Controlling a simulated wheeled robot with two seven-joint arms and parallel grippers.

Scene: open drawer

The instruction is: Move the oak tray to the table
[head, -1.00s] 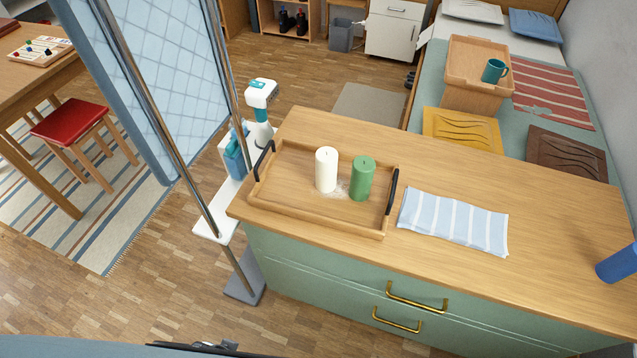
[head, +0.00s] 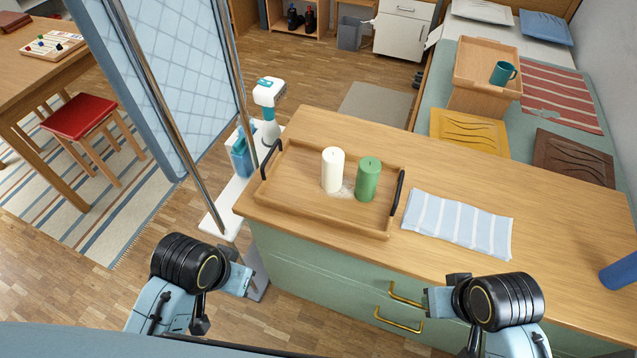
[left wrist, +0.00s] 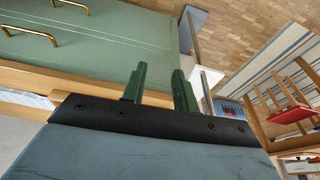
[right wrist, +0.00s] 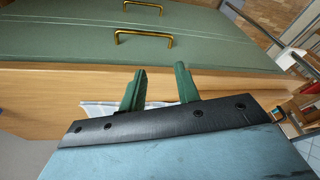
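A wooden tray (head: 300,205) with two black handles lies on the dresser top (head: 540,200). A white candle (head: 332,170) and a green candle (head: 367,180) stand in it. The table (head: 75,75) is at the far left, with a game board on it. My left gripper (head: 240,275) is in front of the dresser's left end, apart from the tray. My right gripper (head: 435,300) is in front of the drawers, below the striped cloth. In the wrist views the fingers of the left (left wrist: 160,85) and right (right wrist: 159,84) grippers stand apart with nothing between them.
A striped cloth (head: 458,222) lies right of the tray. A blue cylinder (head: 620,268) is at the right edge. A quilted panel on metal poles (head: 165,100) stands between dresser and table. A red stool (head: 80,117) is by the table. A wooden stand (head: 486,70) holds a mug.

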